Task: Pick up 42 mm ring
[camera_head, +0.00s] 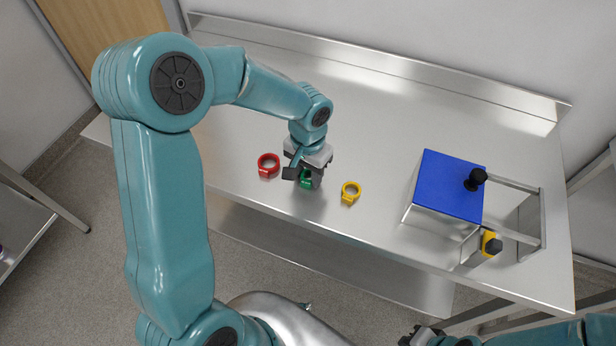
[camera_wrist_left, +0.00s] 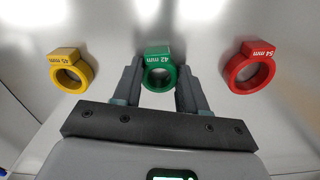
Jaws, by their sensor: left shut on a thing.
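The green 42 mm ring (camera_wrist_left: 158,70) lies between the fingers of my left gripper (camera_wrist_left: 159,82) in the left wrist view. Its label tab points away from the wrist. In the head view the green ring (camera_head: 306,183) shows only in part beneath my left gripper (camera_head: 305,178), whose hand hides the rest. The gripper is shut on the ring, low at the steel table. I cannot tell whether the ring still touches the table. My right gripper (camera_head: 425,338) shows only in part at the bottom edge of the head view, too cut off to tell its state.
A red 54 mm ring (camera_head: 268,165) and a yellow ring (camera_head: 351,192) lie on the steel table (camera_head: 390,130), either side of the green one. A blue-topped fixture (camera_head: 447,185) with black knobs and a metal frame stands at the right. The table behind is clear.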

